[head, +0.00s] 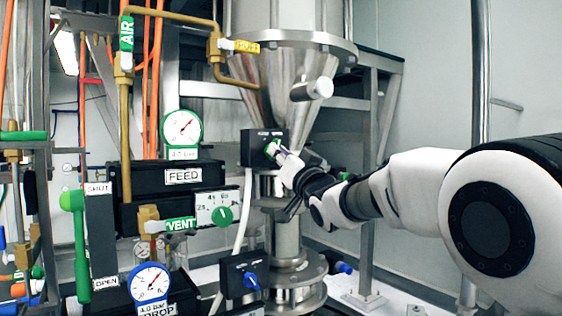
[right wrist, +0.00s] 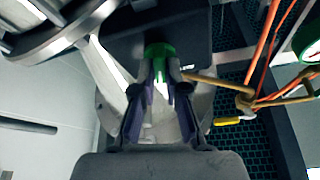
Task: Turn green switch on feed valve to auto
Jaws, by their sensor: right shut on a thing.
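The green switch (head: 271,149) sits on a black box (head: 252,148) mounted on the feed valve below the steel cone. My right gripper (head: 281,154) reaches it from the right and is shut on the switch. In the right wrist view the green switch (right wrist: 158,62) shows between the two fingertips of my right gripper (right wrist: 160,80). The labels on the box are too small to read, so the switch's setting cannot be told. My left gripper is not in view.
A steel hopper (head: 285,75) stands above. A lower black box with a blue switch (head: 251,280) sits below. At the left are the FEED panel (head: 183,176), a gauge (head: 181,128), a green lever (head: 78,235) and several pipes. A steel post (head: 480,80) stands at the right.

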